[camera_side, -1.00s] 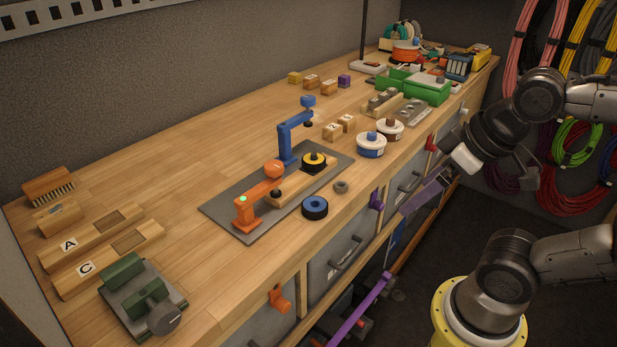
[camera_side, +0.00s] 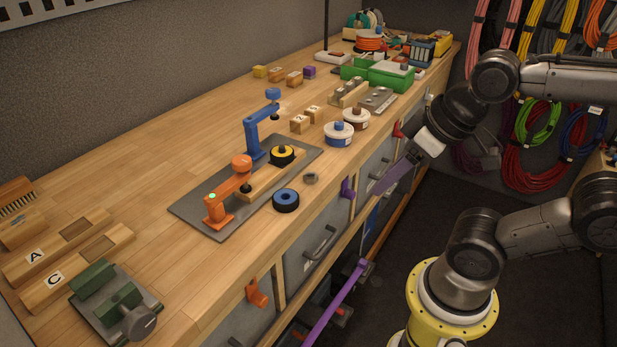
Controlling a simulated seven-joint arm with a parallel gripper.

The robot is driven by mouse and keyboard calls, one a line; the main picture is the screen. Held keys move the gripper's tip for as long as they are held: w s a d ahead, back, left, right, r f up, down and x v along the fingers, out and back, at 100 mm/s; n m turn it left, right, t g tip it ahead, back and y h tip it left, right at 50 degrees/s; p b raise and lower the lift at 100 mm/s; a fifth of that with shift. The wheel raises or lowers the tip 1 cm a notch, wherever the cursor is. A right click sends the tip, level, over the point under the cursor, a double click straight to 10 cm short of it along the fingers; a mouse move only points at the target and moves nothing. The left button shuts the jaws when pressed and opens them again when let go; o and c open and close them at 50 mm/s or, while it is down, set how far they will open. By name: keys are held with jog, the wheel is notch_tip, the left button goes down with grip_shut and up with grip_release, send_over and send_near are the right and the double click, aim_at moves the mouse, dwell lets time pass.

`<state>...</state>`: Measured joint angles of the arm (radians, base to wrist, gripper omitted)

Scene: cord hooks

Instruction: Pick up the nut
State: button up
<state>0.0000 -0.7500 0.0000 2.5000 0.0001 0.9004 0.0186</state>
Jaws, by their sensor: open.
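The nut (camera_side: 310,178) is a small grey ring that lies flat on the wooden bench top (camera_side: 160,150), near its front edge. It is right of the blue-and-black round spool and apart from it. My gripper (camera_side: 430,142) is at the end of the dark wrist at the upper right, beyond the bench's front edge and well away from the nut. It is open. Its fingers are small and hard to make out, and nothing shows held in it.
A grey mat (camera_side: 200,205) with an orange clamp (camera_side: 228,195) and a blue post (camera_side: 258,135) lies left of the nut. The blue-and-black spool (camera_side: 286,200) and a white-and-blue tub (camera_side: 339,133) are close by. A purple hook (camera_side: 347,187) juts from the bench front.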

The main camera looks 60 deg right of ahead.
jog(key=w+r+m+g, duration=0.1)
jog(key=w+r+m, duration=0.45)
jog(key=m, duration=0.25)
jog(key=m+g, duration=0.4)
jog(key=m, duration=0.6)
send_over(311, 178)
notch_tip(311, 178, down, 4)
jog(key=shift+g, duration=0.3)
jog(key=f, duration=0.6)
jog(key=w+f, duration=0.1)
jog(key=f, duration=0.2)
jog(key=shift+d+f, duration=0.25)
jog(key=shift+s+d+f, duration=0.1)
jog(key=shift+f, duration=1.4)
jog(key=shift+s+d+f, duration=0.1)
jog(key=shift+f, duration=1.4)
grip_shut()
